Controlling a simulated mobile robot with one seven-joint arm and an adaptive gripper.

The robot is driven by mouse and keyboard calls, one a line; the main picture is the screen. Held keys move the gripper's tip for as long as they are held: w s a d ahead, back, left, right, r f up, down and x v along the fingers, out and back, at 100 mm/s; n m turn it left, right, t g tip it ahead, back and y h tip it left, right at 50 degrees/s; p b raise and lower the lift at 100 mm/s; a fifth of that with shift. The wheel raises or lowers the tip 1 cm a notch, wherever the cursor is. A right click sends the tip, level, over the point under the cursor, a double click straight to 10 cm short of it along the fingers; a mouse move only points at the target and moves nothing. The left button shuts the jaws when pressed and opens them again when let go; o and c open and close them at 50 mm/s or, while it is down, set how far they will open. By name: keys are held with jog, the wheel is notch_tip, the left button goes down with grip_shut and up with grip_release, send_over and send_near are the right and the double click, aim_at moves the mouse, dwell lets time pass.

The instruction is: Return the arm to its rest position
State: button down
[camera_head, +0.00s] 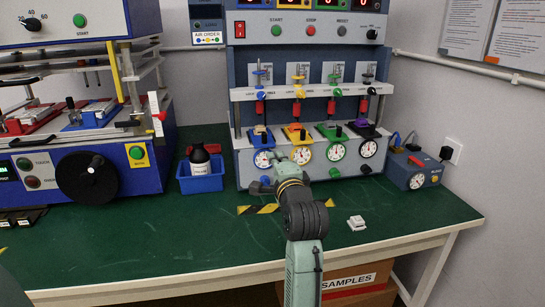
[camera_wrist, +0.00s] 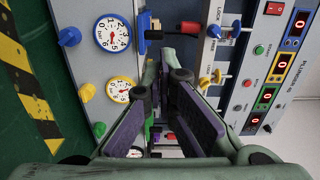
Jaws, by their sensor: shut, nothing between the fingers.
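My arm (camera_head: 304,270) reaches forward from the bottom of the head view over the green bench. Two white dials, the upper (camera_wrist: 112,32) and lower (camera_wrist: 121,89), show beside the fingers. I cannot tell whether the fingertips touch the tester.
A blue bin (camera_head: 200,178) with a dark bottle stands left of the gripper. A blue machine with a black handwheel (camera_head: 87,177) is farther left. A small white block (camera_head: 356,223) lies right of the arm. A blue gauge box (camera_head: 413,170) stands at right. The front bench (camera_head: 160,245) is mostly clear.

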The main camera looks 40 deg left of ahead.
jog(key=shift+s+d, duration=0.25)
